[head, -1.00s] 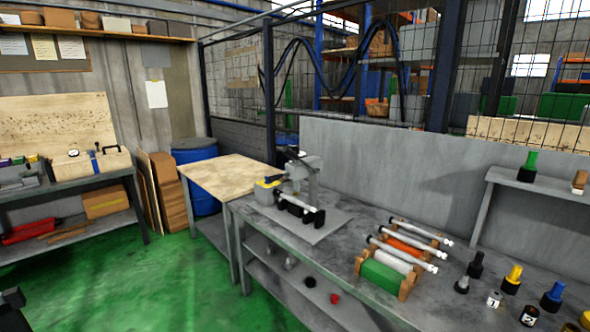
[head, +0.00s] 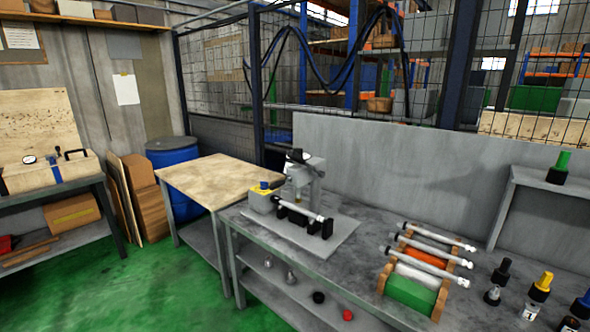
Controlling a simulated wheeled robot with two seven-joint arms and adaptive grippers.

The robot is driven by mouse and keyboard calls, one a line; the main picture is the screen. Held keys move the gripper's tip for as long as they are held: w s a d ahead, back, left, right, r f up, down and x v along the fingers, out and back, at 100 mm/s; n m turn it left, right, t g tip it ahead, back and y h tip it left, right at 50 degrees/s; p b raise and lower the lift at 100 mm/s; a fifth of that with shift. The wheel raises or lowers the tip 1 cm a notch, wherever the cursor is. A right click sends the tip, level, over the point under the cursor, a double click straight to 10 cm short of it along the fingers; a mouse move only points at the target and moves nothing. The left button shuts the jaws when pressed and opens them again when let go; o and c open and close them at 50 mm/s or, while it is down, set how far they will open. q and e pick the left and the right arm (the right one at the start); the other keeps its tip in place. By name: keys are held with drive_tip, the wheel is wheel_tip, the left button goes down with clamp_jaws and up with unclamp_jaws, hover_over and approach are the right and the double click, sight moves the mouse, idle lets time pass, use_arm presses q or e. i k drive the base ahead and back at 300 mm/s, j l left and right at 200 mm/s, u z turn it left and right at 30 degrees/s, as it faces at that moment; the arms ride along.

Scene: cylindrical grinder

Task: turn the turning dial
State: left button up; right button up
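A small grey machine (head: 302,172), seemingly the cylindrical grinder, stands on a grey base plate (head: 322,243) on the metal workbench (head: 375,285). Its dark head is at the top. A light rod (head: 303,209) lies across black supports at its front. The turning dial is too small to tell apart for sure. Neither of my grippers shows in the head view.
Right of the machine, a wooden rack (head: 437,304) holds several rods. Dark bottles with coloured tops, one yellow (head: 536,296), stand further right. A wood-topped table (head: 205,176) adjoins the bench at left. Green floor (head: 150,285) is clear in front.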

sight(264, 186)
drive_tip(key=i+j+z, duration=0.1)
drive_tip(key=j, duration=0.25)
drive_tip(key=i+j+z, duration=0.1)
drive_tip(key=i+j, duration=0.2)
drive_tip(key=i+j+z, duration=0.15)
drive_tip(key=j, duration=0.25)
drive_tip(key=i+j+z, duration=0.1)
drive_tip(key=j, duration=0.3)
drive_tip(key=i+j+z, duration=0.1)
drive_tip(key=j, duration=0.3)
drive_tip(key=i+j+z, duration=0.1)
drive_tip(key=i+j, duration=0.15)
drive_tip(key=j, duration=0.15)
drive_tip(key=i+j+z, duration=0.1)
drive_tip(key=j, duration=0.35)
drive_tip(key=i+z, duration=0.15)
